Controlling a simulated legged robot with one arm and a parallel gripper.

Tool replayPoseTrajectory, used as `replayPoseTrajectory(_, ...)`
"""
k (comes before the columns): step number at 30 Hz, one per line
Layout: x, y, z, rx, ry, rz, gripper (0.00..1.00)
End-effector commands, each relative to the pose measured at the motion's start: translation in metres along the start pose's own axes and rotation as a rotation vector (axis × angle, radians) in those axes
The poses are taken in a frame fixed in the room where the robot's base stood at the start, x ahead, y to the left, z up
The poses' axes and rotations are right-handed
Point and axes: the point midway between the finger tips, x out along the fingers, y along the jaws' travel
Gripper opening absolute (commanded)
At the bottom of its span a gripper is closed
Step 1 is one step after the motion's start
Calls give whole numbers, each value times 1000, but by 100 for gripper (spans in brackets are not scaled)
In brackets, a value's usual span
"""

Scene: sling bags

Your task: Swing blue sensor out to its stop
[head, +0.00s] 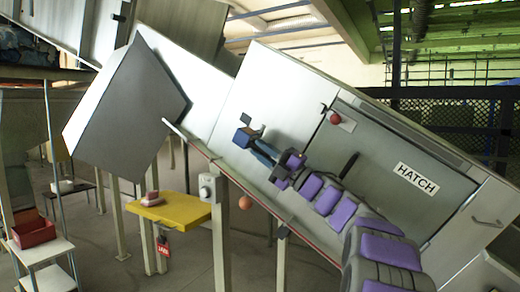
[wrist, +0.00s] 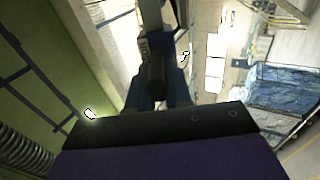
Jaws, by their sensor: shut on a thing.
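The blue sensor (head: 245,137) is a small blue block on the pale slanted panel in the head view, left of the hatch. The sensor's pivot and stop cannot be made out.
The hatch (head: 390,160) has a red knob (head: 335,118) and a black handle (head: 348,165), close to my arm. A grey dial box (head: 209,188) and an orange ball (head: 245,202) sit below the panel. A yellow table (head: 172,211) and red bin (head: 33,232) stand left.

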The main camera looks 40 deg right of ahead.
Motion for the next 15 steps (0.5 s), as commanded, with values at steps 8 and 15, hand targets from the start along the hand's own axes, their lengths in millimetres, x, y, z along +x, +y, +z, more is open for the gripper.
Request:
replayPoseTrajectory(8, -5, -3, 5, 4, 52, -2, 0)
replayPoseTrajectory(15, -5, -2, 5, 2, 60, -2, 0)
